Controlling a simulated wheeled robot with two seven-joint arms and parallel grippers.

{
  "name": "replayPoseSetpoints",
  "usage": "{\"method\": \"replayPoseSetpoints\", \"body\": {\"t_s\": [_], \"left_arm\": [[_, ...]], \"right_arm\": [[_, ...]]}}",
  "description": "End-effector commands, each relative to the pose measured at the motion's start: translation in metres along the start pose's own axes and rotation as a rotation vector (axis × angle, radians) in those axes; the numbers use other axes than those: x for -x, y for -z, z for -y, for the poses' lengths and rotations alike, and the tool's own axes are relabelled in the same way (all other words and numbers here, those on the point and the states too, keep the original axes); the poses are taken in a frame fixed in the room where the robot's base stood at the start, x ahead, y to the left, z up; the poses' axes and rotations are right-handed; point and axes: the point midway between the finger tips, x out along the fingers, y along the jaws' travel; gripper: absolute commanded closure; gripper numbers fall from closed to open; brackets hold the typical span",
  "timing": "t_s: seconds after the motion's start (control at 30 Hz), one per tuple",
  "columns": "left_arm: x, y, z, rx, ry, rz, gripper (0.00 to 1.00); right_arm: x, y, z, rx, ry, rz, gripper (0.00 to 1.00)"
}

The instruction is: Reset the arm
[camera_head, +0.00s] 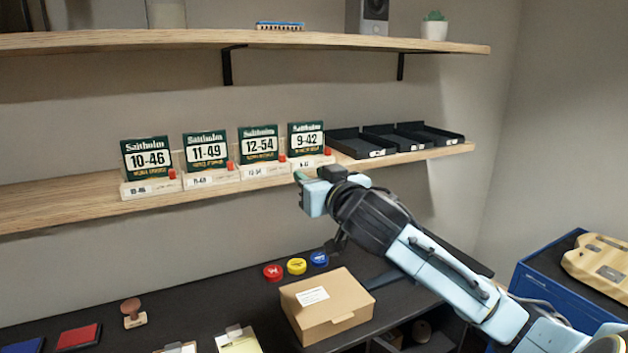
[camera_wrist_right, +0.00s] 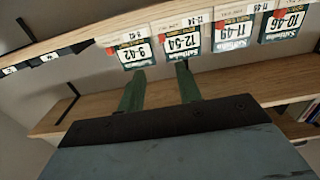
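My right arm reaches in from the lower right of the head view. Its gripper (camera_head: 308,178) is in front of the middle shelf, near the 9-42 string pack (camera_head: 306,139). In the right wrist view the two green fingers (camera_wrist_right: 160,72) stand apart with nothing held between them. They point toward the shelf edge near the 9-42 pack (camera_wrist_right: 137,53) and the 12-54 pack (camera_wrist_right: 181,43); whether they touch anything is unclear. The 10-46 pack (camera_head: 146,158), 11-49 pack (camera_head: 206,151) and 12-54 pack (camera_head: 258,144) stand upright in wooden holders. My left gripper is out of view.
Black trays (camera_head: 360,143) sit on the middle shelf (camera_head: 60,201) at right. Below the arm, a cardboard box (camera_head: 325,312) and red (camera_head: 272,272), yellow (camera_head: 297,266) and blue (camera_head: 319,259) round pieces are on the dark bench. A blue cabinet (camera_head: 545,275) stands at right.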

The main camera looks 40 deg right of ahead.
Motion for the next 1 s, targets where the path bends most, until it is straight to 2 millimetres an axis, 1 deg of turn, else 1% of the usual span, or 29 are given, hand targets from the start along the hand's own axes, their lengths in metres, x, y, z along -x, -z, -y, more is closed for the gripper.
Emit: {"method": "replayPoseSetpoints", "body": {"t_s": [0.53,0.57,0.63,0.67,0.77,0.8,0.83,0.87,0.9,0.97,1.0], "left_arm": [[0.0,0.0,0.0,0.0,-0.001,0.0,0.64],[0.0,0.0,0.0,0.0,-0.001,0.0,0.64],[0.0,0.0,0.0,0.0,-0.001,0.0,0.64],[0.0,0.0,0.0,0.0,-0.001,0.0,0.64],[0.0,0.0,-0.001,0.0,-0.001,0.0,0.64],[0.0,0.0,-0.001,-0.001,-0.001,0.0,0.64],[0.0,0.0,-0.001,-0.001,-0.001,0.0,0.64],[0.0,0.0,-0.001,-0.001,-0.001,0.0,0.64],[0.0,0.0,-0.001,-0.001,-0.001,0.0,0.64],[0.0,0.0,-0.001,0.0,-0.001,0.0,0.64],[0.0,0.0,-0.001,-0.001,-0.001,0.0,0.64]], "right_arm": [[0.0,-0.001,0.0,0.0,0.0,0.002,0.65],[0.001,-0.003,0.001,0.001,0.0,0.007,0.65],[0.002,-0.016,0.003,0.006,0.001,0.036,0.65],[0.004,-0.025,0.005,0.012,0.002,0.057,0.65],[0.016,-0.074,0.016,0.04,0.009,0.171,0.65],[0.024,-0.1,0.022,0.056,0.014,0.233,0.65],[0.033,-0.121,0.026,0.07,0.02,0.284,0.65],[0.042,-0.142,0.031,0.084,0.026,0.337,0.65],[0.057,-0.169,0.037,0.104,0.036,0.41,0.65],[0.081,-0.207,0.046,0.135,0.056,0.519,0.65],[0.1,-0.231,0.052,0.153,0.071,0.592,0.65]]}}
